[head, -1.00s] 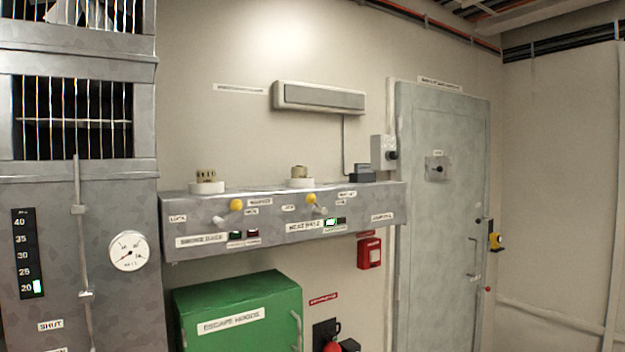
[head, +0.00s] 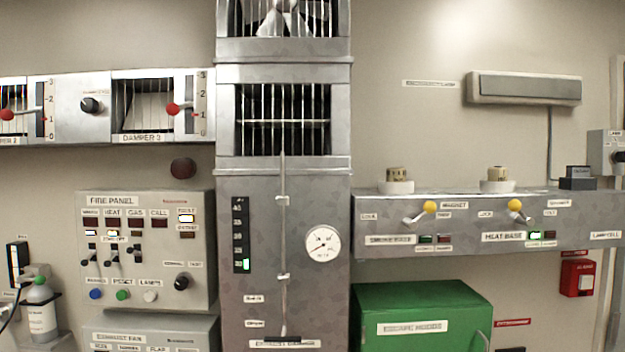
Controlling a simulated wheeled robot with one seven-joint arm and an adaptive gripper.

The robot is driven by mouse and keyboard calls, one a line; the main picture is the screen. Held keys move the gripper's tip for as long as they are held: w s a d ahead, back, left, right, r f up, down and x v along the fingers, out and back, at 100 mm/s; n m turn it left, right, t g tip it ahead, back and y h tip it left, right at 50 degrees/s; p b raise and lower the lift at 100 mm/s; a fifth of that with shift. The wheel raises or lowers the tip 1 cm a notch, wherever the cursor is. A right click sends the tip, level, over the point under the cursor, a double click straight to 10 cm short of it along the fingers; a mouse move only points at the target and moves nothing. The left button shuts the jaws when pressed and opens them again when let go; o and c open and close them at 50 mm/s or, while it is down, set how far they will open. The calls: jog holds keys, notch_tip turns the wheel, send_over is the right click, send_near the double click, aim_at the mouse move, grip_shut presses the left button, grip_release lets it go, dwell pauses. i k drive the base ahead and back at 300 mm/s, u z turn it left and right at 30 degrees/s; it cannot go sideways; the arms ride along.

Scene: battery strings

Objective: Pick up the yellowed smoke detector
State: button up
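Two small beige, yellowish slotted cylinders stand on round white bases on top of a long grey metal unit (head: 370,208). The left cylinder (head: 397,174) is above a label that seems to read "SMOKE BASE". The right cylinder (head: 497,173) is above the label "HEAT BASE". Both look alike in colour, so I cannot tell for certain which one is the yellowed smoke detector. A lever with a yellow knob (head: 430,207) is below the left base, and another yellow knob (head: 515,206) is below the right one. My gripper is not in view.
A tall grey cabinet (head: 297,200) with a gauge stands left of the unit. A green box (head: 420,305) is below it, and a dark block (head: 578,178) sits at its right end. A fire panel (head: 145,260) and a bottle (head: 40,315) are at left.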

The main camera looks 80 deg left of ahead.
aim_at(393, 174)
jog(key=u, duration=1.8)
